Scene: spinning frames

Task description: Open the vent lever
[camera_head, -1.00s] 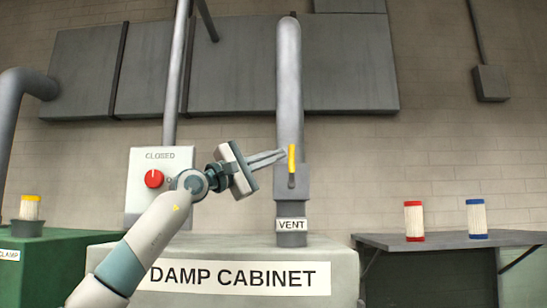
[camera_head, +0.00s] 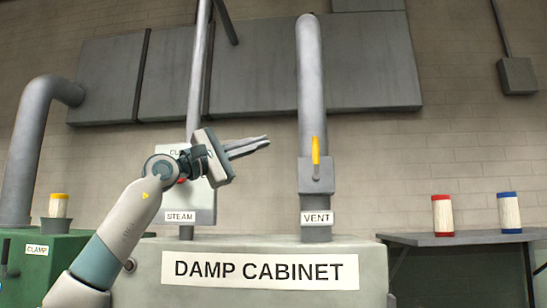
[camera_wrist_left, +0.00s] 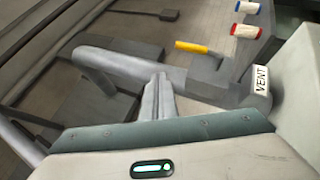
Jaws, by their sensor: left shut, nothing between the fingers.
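The vent lever (camera_head: 316,151) is a yellow handle standing upright on the grey block of the vent pipe (camera_head: 311,90), above the VENT label (camera_head: 317,218). In the left wrist view the yellow lever (camera_wrist_left: 197,47) lies beyond the fingertips, up and to the right. My left gripper (camera_head: 267,141) is shut and empty. In the head view its fingertips are left of the lever, apart from it. The gripper's shut fingers also show in the left wrist view (camera_wrist_left: 158,80). My right gripper is in neither view.
The damp cabinet (camera_head: 360,250) stands below the vent pipe. A STEAM box (camera_head: 203,205) is partly hidden behind my left gripper. A green CLAMP unit (camera_head: 62,262) is at the left. A shelf (camera_head: 405,239) at the right holds a red-capped spool (camera_head: 442,217) and a blue-capped spool (camera_head: 508,213).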

